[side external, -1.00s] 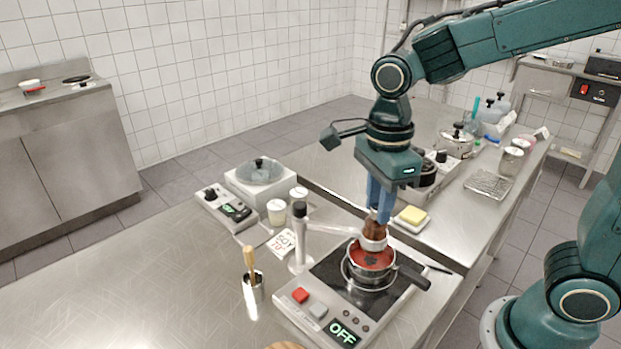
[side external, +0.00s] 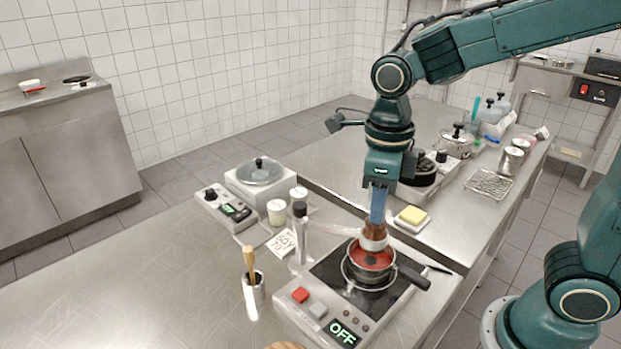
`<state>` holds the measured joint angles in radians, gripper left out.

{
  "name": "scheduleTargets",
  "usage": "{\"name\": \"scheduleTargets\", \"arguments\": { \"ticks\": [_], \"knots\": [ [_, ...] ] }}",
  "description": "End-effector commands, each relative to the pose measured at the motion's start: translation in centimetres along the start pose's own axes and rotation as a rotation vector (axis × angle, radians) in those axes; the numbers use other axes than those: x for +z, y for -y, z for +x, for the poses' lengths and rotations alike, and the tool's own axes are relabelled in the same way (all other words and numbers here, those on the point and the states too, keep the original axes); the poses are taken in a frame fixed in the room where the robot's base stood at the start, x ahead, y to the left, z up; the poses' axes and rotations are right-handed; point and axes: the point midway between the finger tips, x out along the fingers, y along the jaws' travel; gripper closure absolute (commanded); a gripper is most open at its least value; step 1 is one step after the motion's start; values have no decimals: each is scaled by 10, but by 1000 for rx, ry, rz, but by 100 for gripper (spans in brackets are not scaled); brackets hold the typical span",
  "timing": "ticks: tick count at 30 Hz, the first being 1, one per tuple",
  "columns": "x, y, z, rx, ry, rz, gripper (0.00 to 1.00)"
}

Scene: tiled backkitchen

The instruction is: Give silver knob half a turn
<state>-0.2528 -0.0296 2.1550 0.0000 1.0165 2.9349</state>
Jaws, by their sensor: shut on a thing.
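A brown mill-like body (side external: 375,231) with a pale collar (side external: 373,243) sits upright over a small pot (side external: 371,266) of red contents. A pale arm from an upright stand (side external: 301,240) reaches to the collar. My gripper (side external: 377,219) points straight down with its blue fingers shut at the top of the brown body. The silver knob itself is not clearly visible; the fingers cover the top where they grip.
The pot stands on a black hotplate (side external: 340,271) with a red button and a display reading OFF. A utensil holder (side external: 253,293), lidded jars (side external: 276,212) and a yellow block (side external: 412,215) stand around it. The left front bench is clear.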

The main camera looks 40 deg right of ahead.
Motion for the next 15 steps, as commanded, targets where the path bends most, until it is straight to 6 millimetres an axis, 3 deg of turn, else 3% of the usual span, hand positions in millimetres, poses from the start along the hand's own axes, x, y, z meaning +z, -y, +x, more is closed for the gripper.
{"name": "scheduleTargets", "arguments": {
  "ticks": [11,12,15],
  "knots": [
    [1,0,-2,-1,5,6,100],
    [1,0,-2,-1,5,6,73],
    [1,0,-2,-1,4,6,55]
  ]
}}
